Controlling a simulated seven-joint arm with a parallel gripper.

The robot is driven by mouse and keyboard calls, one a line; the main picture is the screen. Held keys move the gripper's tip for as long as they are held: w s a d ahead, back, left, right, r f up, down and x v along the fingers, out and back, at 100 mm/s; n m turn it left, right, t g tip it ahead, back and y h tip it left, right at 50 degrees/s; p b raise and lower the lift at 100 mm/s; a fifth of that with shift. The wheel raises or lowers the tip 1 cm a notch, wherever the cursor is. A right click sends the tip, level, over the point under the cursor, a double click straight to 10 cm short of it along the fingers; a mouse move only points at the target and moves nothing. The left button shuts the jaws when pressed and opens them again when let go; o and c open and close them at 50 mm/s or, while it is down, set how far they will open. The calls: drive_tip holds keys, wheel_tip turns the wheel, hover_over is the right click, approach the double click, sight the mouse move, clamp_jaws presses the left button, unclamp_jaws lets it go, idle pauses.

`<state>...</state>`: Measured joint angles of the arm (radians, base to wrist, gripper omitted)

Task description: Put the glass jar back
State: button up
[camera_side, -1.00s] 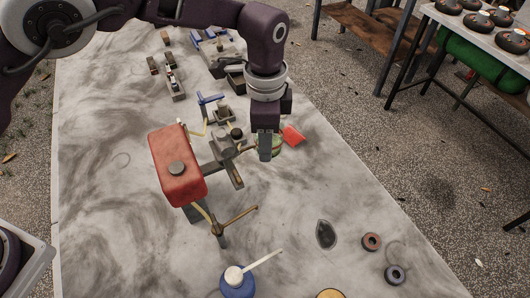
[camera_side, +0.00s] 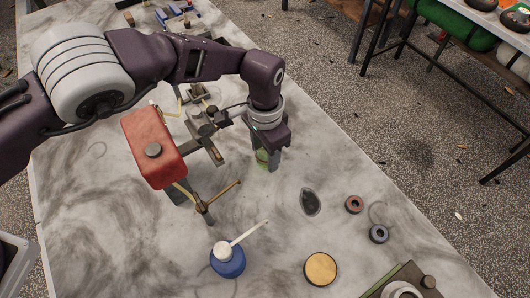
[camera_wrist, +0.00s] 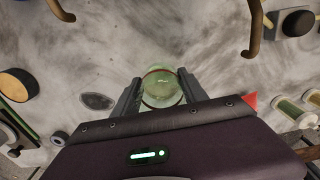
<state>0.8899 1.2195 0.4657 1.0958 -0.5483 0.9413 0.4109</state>
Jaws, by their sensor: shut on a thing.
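The glass jar (camera_side: 262,158) is pale green and see-through, right of the red tank (camera_side: 155,145) in the side view. In the wrist view the jar (camera_wrist: 161,88) sits between my two fingers, with a reddish band along its far edge. My gripper (camera_side: 267,158) points down and is shut on the jar; its fingers also show in the wrist view (camera_wrist: 160,84). The fingers and wrist hide part of the jar in the side view. I cannot tell whether its base touches the grey surface.
A dark oval patch (camera_side: 310,203) lies right of the jar. Beyond it are a brown ring (camera_side: 354,204) and a dark ring (camera_side: 379,234). A tan disc (camera_side: 321,268) and a blue container (camera_side: 228,262) with a white stick stand nearer. A brass-coloured lever (camera_side: 224,195) projects left of the jar.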

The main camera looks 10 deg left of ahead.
drive_tip(key=shift+f, duration=0.5)
drive_tip(key=shift+f, duration=0.1)
drive_tip(key=o, duration=1.5)
wheel_tip(320, 180, up, 12)
drive_tip(key=shift+r, duration=0.15)
